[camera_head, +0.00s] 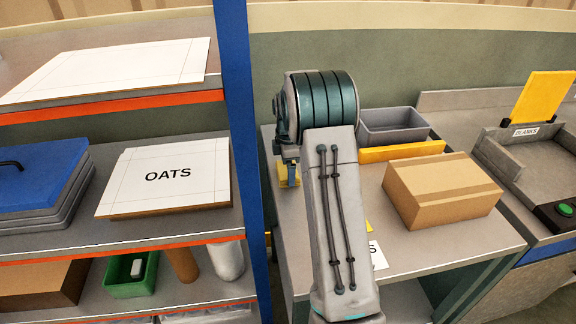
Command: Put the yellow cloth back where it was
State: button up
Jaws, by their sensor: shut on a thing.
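My gripper (291,175) is low over the left part of the grey table, left of my arm. It is shut on a small yellow thing, which I take to be the yellow cloth (284,180). Another small yellow patch (368,226) shows at the right edge of my arm, mostly hidden, beside a white label (378,256) ending in "S".
A cardboard box (440,195) stands on the table (455,245). Behind it are a yellow bar (402,151) and a grey bin (395,130). A BLANKS tray (525,150) is at right.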

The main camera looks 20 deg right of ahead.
jog(key=shift+f, duration=0.15)
jog(key=o, duration=0.7)
notch_tip(320, 180, up, 12)
jog(key=shift+r+b, duration=0.2)
jog(key=shift+b, duration=0.2)
jog(key=shift+s, duration=0.1)
